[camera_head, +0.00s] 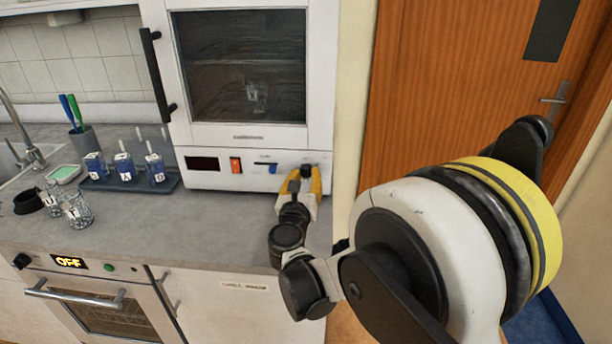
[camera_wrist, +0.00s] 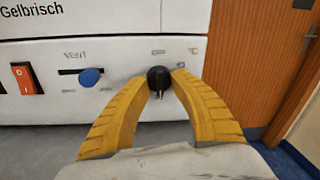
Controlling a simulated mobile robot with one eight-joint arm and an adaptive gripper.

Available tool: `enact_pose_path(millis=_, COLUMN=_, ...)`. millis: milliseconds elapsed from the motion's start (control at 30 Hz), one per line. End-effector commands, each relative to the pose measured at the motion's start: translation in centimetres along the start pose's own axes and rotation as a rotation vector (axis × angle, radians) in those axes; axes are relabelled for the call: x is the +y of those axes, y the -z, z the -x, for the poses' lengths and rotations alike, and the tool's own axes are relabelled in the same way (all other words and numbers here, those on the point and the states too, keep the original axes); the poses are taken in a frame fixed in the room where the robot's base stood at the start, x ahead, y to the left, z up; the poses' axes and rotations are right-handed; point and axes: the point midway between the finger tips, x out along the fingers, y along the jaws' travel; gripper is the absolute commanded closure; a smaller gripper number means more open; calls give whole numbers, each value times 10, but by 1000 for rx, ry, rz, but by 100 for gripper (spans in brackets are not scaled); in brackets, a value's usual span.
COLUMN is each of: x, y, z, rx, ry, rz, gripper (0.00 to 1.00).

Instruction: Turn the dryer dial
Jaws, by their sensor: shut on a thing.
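The dryer (camera_head: 232,60) is a white cabinet with a dark window, standing on the grey counter. Its dial is a black round knob (camera_wrist: 159,79) at the right end of the lower front panel; the wrist view shows its pointer ridge facing down. My gripper (camera_wrist: 159,82) has yellow fingers, one on each side of the dial, and is shut on it. In the head view my gripper (camera_head: 307,176) reaches the panel's right end and partly covers the dial. A blue slider knob (camera_wrist: 90,77) under a VENT label sits left of the dial.
A red switch (camera_head: 236,165) and a dark display (camera_head: 203,163) are on the same panel. An oven (camera_head: 95,300) is below the counter. A wooden door (camera_head: 450,90) is at right.

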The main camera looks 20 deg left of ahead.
Motion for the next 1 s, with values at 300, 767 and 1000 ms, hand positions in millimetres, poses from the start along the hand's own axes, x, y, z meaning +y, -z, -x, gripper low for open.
enact_pose_path(millis=300, x=0, y=0, z=0, rx=-1, ry=-1, rz=2, gripper=48)
enact_pose_path(millis=767, x=1, y=0, z=26, rx=-1, ry=-3, rz=2, gripper=48)
enact_pose_path(millis=1000, x=1, y=-1, z=81, rx=-1, ry=-4, rz=2, gripper=48)
